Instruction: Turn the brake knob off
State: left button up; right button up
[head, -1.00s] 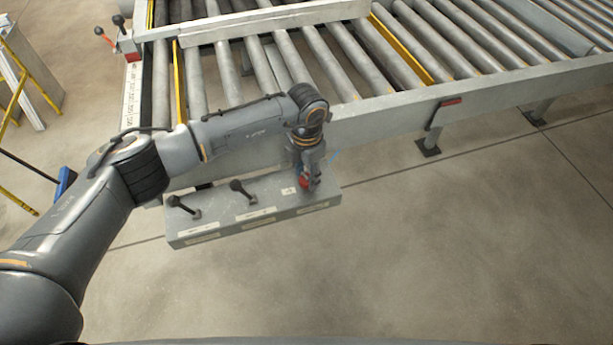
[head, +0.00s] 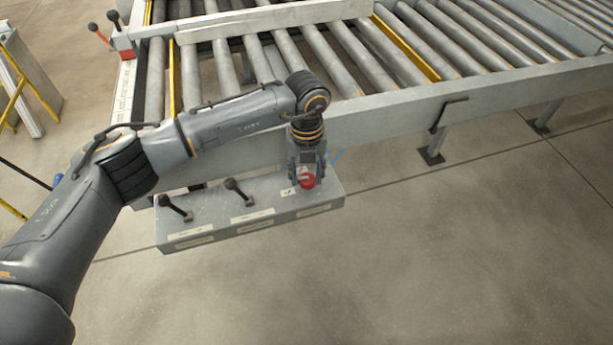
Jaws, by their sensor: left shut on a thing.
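The red brake knob (head: 307,182) sits at the right end of the grey control box (head: 222,212). My left gripper (head: 307,177) points down over it, with its fingers closed on the sides of the knob. The gripper covers the knob's back part. A small pale label lies just left of the knob. My right gripper is not in the head view.
Two black levers, one at the left end (head: 175,205) and one in the middle (head: 238,190), stand on the control box. The roller conveyor (head: 390,107) runs behind the box. Levers with red and black ends (head: 104,32) stand at its far left corner. The floor right of the box is clear.

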aim_at(307, 177)
pick_arm(q)
jog(key=shift+n+b, duration=0.55)
jog(key=shift+n, duration=0.75)
jog(key=o, duration=1.2)
jog(key=shift+c, duration=0.2)
jog(key=shift+r, duration=0.15)
notch_tip(307, 177, up, 12)
